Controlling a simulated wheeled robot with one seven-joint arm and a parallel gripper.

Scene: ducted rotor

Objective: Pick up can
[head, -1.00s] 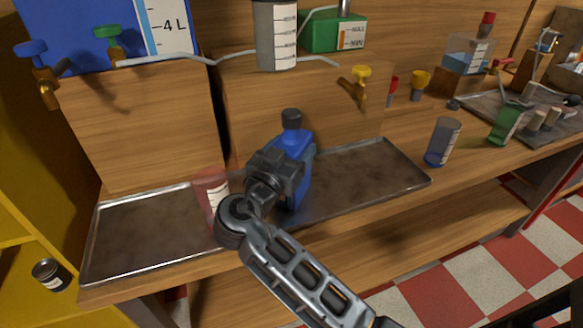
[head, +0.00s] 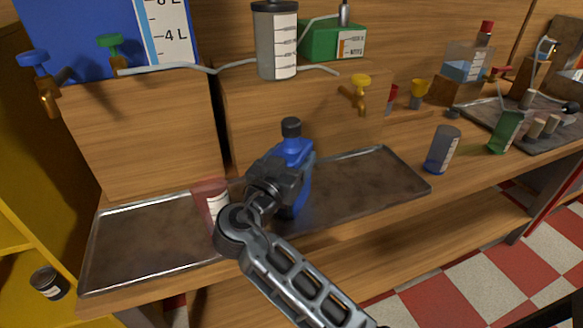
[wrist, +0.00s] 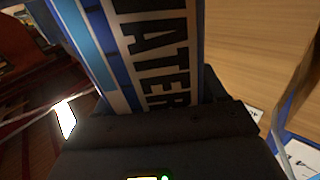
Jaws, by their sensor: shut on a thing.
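In the wrist view the can (wrist: 150,50) fills the space beyond the dark gripper (wrist: 160,125), with a blue and white label and large dark letters reading "ATER".
A red translucent beaker (head: 210,200) stands on the metal tray (head: 375,185), close left of my gripper. A grey-blue beaker (head: 442,150) stands right of the tray. Wooden blocks with taps (head: 361,92) rise behind. The tray's right part is clear.

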